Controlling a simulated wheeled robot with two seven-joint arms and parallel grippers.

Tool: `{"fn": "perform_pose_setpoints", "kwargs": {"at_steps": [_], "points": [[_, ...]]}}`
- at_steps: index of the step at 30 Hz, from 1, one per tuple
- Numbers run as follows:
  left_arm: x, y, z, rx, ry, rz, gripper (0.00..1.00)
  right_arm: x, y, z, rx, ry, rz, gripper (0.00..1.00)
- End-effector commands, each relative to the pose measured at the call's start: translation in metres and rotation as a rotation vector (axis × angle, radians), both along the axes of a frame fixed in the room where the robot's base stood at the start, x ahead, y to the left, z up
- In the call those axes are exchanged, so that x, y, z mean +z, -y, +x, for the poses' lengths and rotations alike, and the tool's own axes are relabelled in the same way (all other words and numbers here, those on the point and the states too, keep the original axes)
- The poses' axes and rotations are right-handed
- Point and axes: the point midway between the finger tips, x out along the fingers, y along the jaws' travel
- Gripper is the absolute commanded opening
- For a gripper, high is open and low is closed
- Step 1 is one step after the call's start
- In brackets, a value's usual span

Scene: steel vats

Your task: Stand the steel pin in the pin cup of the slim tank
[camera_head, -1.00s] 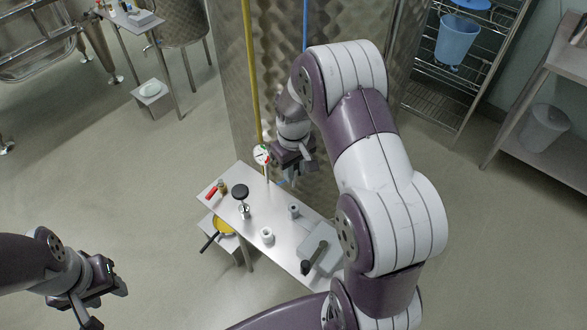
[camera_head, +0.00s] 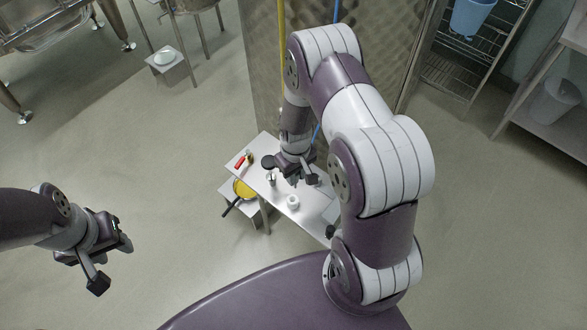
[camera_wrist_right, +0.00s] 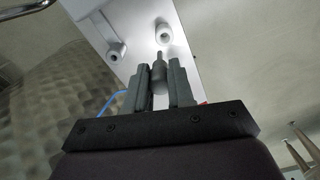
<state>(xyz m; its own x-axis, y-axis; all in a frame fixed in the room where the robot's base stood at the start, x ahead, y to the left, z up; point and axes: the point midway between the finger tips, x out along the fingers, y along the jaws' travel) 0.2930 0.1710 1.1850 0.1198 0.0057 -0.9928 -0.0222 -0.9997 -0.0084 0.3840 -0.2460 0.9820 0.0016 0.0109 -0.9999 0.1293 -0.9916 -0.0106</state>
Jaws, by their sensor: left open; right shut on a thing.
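My right gripper (camera_head: 299,178) is over the small steel table (camera_head: 312,222) beside the slim tank (camera_head: 263,75). In the right wrist view it is shut on the steel pin (camera_wrist_right: 158,72), whose thin end points at the table top. The head view hides the pin. Beyond the pin in the wrist view are a white cup (camera_wrist_right: 164,33) and, to its left, a grey cup (camera_wrist_right: 116,50); the pin is apart from both. I cannot tell for sure which is the pin cup. My left gripper (camera_head: 111,264) is open and empty, over the floor at left.
A red-handled tool (camera_head: 240,162) and a small steel cup (camera_head: 271,180) with a black knob near it are on the table. A yellow pan (camera_head: 243,188) sits on a low stand. A yellow pipe (camera_head: 282,60) runs up the tank.

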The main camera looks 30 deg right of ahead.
Motion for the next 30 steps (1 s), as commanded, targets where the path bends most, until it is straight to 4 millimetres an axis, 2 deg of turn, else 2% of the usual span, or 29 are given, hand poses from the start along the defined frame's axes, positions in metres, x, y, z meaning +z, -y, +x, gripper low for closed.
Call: {"fn": "perform_pose_setpoints", "kwargs": {"at_steps": [5,18,30], "points": [[-0.008,0.000,0.000,0.000,0.000,0.000,0.43,-0.010,0.000,0.000,0.001,0.000,0.000,0.00],[-0.044,-0.001,0.000,0.000,0.000,0.000,0.43,-0.057,-0.001,0.000,0.001,0.000,0.000,0.00],[-0.044,-0.001,0.000,0.000,0.000,0.000,0.43,-0.057,-0.001,0.000,0.001,0.000,0.000,0.00]]}}
